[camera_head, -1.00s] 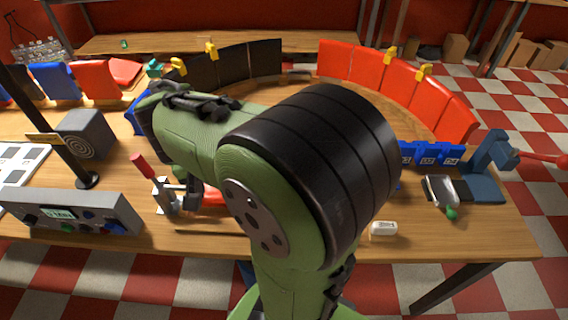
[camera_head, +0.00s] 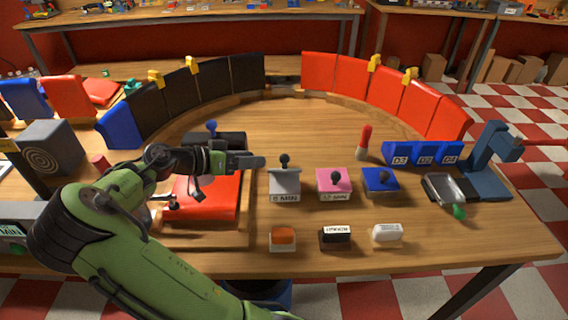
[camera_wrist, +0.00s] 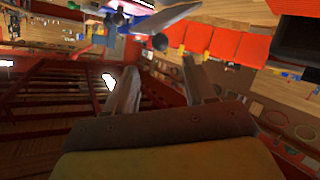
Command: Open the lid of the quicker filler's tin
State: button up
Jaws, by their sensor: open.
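The grey tin (camera_head: 285,184) has a label that seems to read 6 MIN. The pink tin (camera_head: 332,181) has a label that seems to read 12 MIN. The blue tin (camera_head: 378,182) shows no readable label. My gripper (camera_head: 258,162) is just left of the grey tin's knob, pointing right, with no visible contact. In the wrist view my gripper (camera_wrist: 160,90) has its fingers apart with nothing between them.
Orange (camera_head: 283,238), dark (camera_head: 335,237) and white (camera_head: 387,233) blocks lie in front of the tins. A red-tipped cylinder (camera_head: 363,142) stands behind them. Blue bins (camera_head: 425,154) and a metal tray (camera_head: 446,188) are at right. Curved panels (camera_head: 333,82) border the back.

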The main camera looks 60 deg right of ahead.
aim_at(280, 158)
jog(key=b+x, duration=0.2)
jog(key=x, duration=0.9)
jog(key=shift+w, duration=0.1)
jog(key=shift+a, duration=0.1)
grip_shut()
